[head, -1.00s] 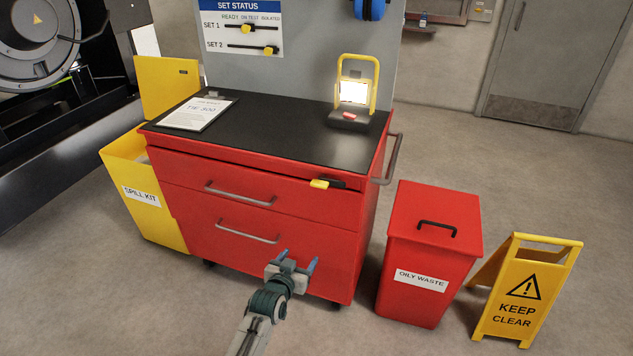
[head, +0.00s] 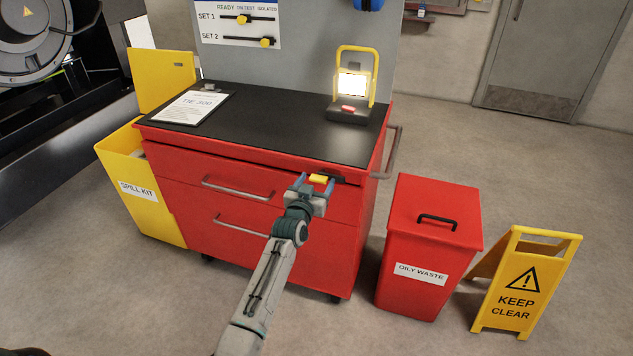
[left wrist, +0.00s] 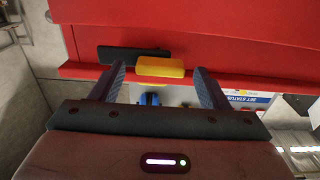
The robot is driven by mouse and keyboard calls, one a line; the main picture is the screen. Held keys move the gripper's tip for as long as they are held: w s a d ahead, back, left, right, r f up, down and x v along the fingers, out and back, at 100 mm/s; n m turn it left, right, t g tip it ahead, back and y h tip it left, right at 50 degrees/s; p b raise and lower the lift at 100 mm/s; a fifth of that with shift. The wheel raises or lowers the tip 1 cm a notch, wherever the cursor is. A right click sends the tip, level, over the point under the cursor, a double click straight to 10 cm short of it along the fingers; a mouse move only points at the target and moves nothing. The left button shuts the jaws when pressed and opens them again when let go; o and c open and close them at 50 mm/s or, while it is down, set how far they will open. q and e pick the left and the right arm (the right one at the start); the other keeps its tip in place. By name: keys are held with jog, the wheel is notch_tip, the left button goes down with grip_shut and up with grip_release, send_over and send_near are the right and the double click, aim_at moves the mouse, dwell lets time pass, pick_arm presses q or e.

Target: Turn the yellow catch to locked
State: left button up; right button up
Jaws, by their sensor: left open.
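The yellow catch (head: 319,178) is a small block on a dark plate at the upper right of the red cabinet's front (head: 190,158). In the left wrist view the catch (left wrist: 161,67) lies across the space between my finger ends, with the dark plate (left wrist: 128,54) beside it to the left. My left gripper (head: 315,184) is open, its two blue fingers on either side of the catch. It also shows in the left wrist view (left wrist: 160,80). I cannot tell whether either finger touches the catch. My right gripper is not in view.
A lit work lamp (head: 352,88) and a document (head: 192,108) are on the black top (head: 265,125). A yellow spill kit bin (head: 135,170) stands left. A red oily waste bin (head: 425,240) and a yellow sign (head: 525,285) stand right. The floor in front is clear.

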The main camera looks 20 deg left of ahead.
pick_arm(q)
jog(key=shift+w, duration=0.35)
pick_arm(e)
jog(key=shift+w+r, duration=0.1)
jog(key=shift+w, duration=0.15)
pick_arm(q)
jog(key=c, duration=1.4)
jog(key=shift+f, duration=0.1)
